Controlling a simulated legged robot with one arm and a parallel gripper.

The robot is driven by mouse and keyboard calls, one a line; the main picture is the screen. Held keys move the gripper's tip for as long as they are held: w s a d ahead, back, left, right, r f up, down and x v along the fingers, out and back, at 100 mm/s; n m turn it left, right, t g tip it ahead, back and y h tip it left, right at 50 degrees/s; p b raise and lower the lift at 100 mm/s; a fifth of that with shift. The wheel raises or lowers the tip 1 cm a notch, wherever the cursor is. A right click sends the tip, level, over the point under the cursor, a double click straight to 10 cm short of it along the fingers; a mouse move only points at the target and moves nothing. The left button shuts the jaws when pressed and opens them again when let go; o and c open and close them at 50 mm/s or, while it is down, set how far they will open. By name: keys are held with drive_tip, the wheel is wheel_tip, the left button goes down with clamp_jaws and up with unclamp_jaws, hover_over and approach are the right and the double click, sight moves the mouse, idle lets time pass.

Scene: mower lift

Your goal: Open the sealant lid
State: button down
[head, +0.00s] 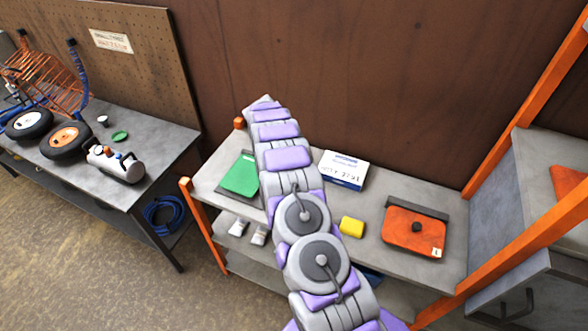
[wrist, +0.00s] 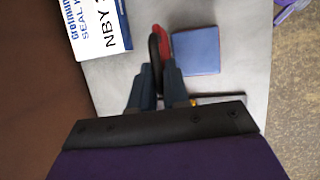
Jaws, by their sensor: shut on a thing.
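In the wrist view my gripper (wrist: 159,62) is shut, its fingers close together around a slim red-and-black piece (wrist: 165,43). I cannot tell what this piece belongs to. A white-and-blue box (wrist: 92,22) with "SEAL" printed on it lies beside the fingertips at the upper left. In the head view the same box (head: 344,168) lies on the grey bench against the wall, and its top looks closed. My arm crosses the bench and hides my gripper there. No separate sealant lid can be made out for certain.
A blue square (wrist: 195,50) lies right of the fingers. The bench (head: 375,190) also holds a green pad (head: 240,176), a yellow block (head: 352,227) and an orange case (head: 415,231) with a black knob. Orange posts (head: 205,225) frame it. Another table (head: 165,140) stands left.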

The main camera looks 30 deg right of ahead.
drive_tip(key=shift+w+d+f, duration=0.1)
drive_tip(key=shift+d, duration=0.2)
drive_tip(key=shift+w+d, duration=0.1)
drive_tip(key=shift+d, duration=0.05)
drive_tip(key=c, duration=1.4)
unclamp_jaws()
drive_tip(key=shift+o, duration=1)
drive_tip(key=shift+w+d, duration=0.2)
drive_tip(key=shift+d, duration=0.1)
drive_tip(key=b+v, duration=0.2)
drive_tip(key=v, duration=1.5)
